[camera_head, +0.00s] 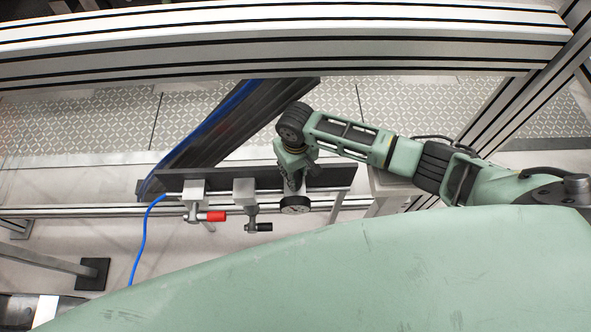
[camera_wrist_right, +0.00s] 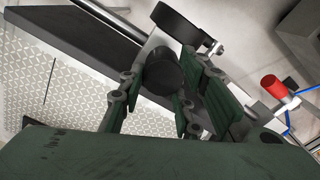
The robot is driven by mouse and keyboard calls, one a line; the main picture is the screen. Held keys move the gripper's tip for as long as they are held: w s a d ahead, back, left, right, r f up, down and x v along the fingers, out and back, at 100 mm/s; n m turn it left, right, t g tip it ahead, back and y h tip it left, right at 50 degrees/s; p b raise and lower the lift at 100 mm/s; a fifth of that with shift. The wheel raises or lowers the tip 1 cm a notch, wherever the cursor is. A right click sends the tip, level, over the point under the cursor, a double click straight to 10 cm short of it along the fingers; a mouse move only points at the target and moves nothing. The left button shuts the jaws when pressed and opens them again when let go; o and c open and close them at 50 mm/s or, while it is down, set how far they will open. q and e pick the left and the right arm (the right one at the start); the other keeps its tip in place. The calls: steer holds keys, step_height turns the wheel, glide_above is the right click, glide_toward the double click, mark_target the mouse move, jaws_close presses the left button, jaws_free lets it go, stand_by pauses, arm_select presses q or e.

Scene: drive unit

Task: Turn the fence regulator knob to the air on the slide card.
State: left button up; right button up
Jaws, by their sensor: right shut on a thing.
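The regulator's black round knob (camera_wrist_right: 165,74) sits between the finger pads of my right gripper (camera_wrist_right: 163,84) in the right wrist view. The gripper is shut on it. In the head view my right gripper (camera_head: 294,178) reaches down to the regulator on the dark panel, and its fingers hide the knob there. A round gauge (camera_head: 295,205) sits just below the gripper. It shows as a black disc (camera_wrist_right: 180,24) beyond the knob in the wrist view. No marking on the knob can be read. My left gripper is not in view.
On the same panel (camera_head: 330,178) are a valve with a red handle (camera_head: 211,217) and one with a black handle (camera_head: 258,227). A blue hose (camera_head: 143,240) hangs at the left. Aluminium beams (camera_head: 280,50) cross above; a dark rail (camera_head: 215,125) runs behind.

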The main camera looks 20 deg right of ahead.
mark_target(297, 174)
steer(key=shift+w+d, duration=0.15)
steer(key=shift+d, duration=0.1)
steer(key=o, duration=1.1)
steer(key=shift+c, duration=0.2)
steer(key=shift+r, duration=3.75)
